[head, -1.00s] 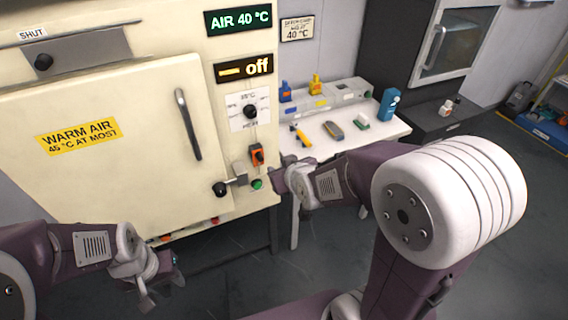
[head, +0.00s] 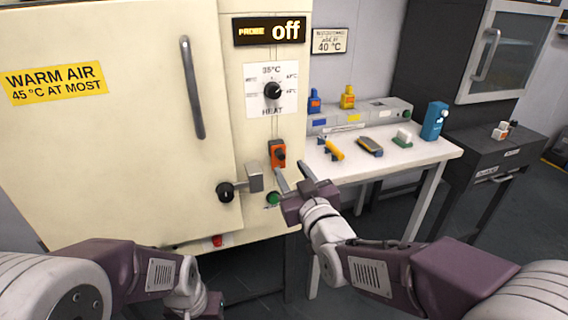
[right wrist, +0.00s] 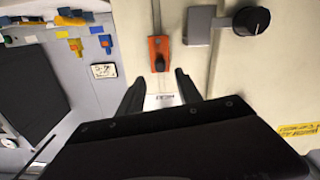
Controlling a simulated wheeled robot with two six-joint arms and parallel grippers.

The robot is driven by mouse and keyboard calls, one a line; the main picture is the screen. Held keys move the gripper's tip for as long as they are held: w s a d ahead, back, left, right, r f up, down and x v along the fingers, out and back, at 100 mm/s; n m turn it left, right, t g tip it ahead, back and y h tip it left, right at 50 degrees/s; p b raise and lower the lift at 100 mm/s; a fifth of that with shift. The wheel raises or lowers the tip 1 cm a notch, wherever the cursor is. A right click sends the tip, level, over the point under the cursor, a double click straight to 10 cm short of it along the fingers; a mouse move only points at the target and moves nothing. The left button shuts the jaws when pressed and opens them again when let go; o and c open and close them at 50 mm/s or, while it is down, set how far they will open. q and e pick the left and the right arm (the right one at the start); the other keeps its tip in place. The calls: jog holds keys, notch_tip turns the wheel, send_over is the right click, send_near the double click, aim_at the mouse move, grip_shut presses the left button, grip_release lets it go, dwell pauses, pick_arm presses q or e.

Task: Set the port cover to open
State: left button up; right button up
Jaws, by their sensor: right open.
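No part plainly marked as the port cover shows now. The cream warm-air cabinet (head: 130,150) fills the left of the head view, its door shut. My right gripper (head: 298,178) is open and empty, beside the cabinet's right front edge, near the orange switch (head: 277,152) and green button (head: 272,199). In the right wrist view the open jaws (right wrist: 159,78) point toward the orange switch (right wrist: 159,52). My left gripper (head: 202,304) is low at the bottom edge, partly cut off; its jaws are unclear.
A black knob (head: 226,191) with a grey block (head: 255,177) sits at the door's lower right. A heat dial (head: 272,91) is above. A white bench (head: 400,163) with bottles and small tools stands right. A dark cabinet (head: 430,75) is behind it.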

aim_at(282, 157)
jog(key=x, duration=0.6)
jog(key=shift+w+a+b, duration=0.1)
jog(key=shift+w+b, duration=0.2)
jog(key=shift+w, duration=0.05)
jog(key=shift+c, duration=0.3)
grip_shut()
